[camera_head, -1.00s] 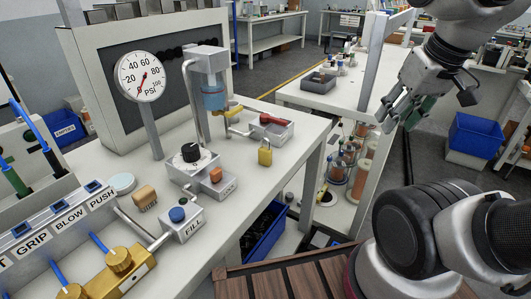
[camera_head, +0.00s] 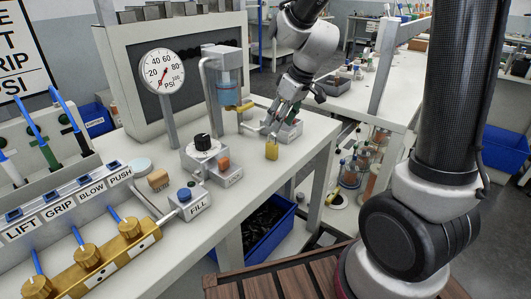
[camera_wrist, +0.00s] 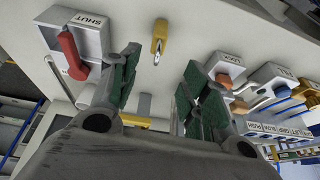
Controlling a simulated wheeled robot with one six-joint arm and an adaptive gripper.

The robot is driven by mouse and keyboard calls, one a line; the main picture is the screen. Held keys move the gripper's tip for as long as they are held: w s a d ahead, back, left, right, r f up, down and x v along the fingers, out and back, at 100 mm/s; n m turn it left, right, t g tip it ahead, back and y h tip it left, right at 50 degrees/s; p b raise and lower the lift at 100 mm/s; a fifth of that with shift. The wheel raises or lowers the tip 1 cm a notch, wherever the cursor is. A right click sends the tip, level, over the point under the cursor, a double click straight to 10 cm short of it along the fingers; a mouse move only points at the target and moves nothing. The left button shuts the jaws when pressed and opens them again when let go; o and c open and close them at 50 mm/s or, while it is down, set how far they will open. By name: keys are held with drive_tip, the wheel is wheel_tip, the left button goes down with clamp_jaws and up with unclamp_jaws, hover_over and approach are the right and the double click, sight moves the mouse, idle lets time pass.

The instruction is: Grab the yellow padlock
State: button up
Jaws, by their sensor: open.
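The yellow padlock (camera_head: 272,150) stands on the white bench near its right edge. In the wrist view the padlock (camera_wrist: 159,37) shows from above, beyond the fingertips and between the lines of the two fingers. My gripper (camera_head: 272,127) is over the bench just behind and above the padlock. In the wrist view my gripper (camera_wrist: 158,78) has its two green-padded fingers wide apart with nothing between them. The padlock appears apart from both fingers.
A grey box with a red lever, marked SHUT (camera_wrist: 83,40), is close to the left finger. A lock box with an orange button (camera_head: 224,163) and a dial stands left of the padlock. A blue bin (camera_head: 262,228) is below the bench.

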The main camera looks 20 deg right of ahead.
sight(272, 143)
drive_tip(key=shift+n, duration=0.5)
drive_tip(key=x, duration=0.8)
drive_tip(key=shift+w+d, duration=0.15)
drive_tip(key=shift+w, duration=0.1)
clamp_jaws()
